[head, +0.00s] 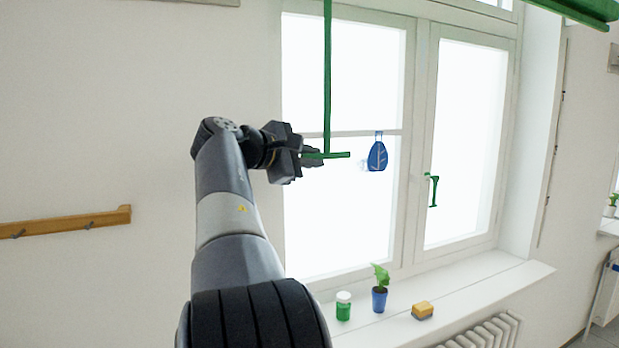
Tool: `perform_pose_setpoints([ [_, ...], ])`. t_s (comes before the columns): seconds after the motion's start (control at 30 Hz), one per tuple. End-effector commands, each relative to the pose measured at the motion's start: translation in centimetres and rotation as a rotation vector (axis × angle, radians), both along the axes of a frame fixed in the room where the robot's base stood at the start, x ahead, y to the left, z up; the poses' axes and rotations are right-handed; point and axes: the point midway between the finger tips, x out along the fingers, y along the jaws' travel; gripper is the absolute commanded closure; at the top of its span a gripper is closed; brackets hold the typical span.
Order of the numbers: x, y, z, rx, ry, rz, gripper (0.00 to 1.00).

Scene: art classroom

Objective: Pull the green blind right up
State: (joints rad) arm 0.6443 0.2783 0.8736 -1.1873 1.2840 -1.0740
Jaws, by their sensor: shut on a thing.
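The green blind (590,10) shows only in part, as a green edge at the top right corner, above the window; the rest is out of view. A thin green pull (327,75) hangs straight down from the top edge of the picture in front of the left pane, and its upper end is out of view. It ends in a short green crossbar (338,155). My gripper (314,157) is shut on the left part of this crossbar; the fingers partly hide it. The crossbar's right end sticks out free.
A wooden rail (65,224) is on the left wall.

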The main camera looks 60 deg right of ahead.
Motion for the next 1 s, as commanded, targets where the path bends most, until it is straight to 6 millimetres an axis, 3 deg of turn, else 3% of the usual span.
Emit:
perform_pose_setpoints([
  [0.57,-0.1,0.1,1.6,-0.011,-0.005,0.001,1.00],
  [0.6,-0.1,0.1,1.7,-0.011,-0.005,0.001,0.83],
  [0.83,-0.1,0.0,1.4,-0.007,-0.003,0.001,0.64],
  [1.0,0.0,0.0,1.3,-0.003,-0.001,0.000,0.64],
])
